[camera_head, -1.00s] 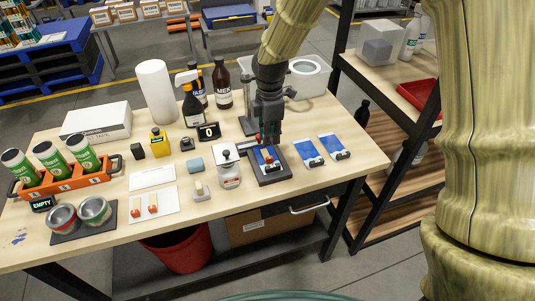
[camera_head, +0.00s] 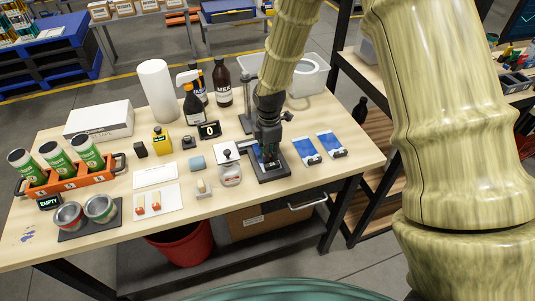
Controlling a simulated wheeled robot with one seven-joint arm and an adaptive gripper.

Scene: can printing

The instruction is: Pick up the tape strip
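My gripper (camera_head: 268,152) points down over a dark framed plate (camera_head: 272,176) near the right front of the table. Its fingertips are low at the plate and cover most of what lies there. A little blue shows beside them. I cannot tell whether the fingers are open or shut, or whether they hold anything. No tape strip can be told apart for sure at this size. Two blue-and-white cards (camera_head: 307,151) (camera_head: 329,144) lie just right of the plate, each with a small dark-and-light piece at its lower end.
A small white-topped device (camera_head: 230,174) stands close left of the plate. An orange can rack (camera_head: 70,180) and a white card (camera_head: 158,199) with two red-tipped pieces are at left.

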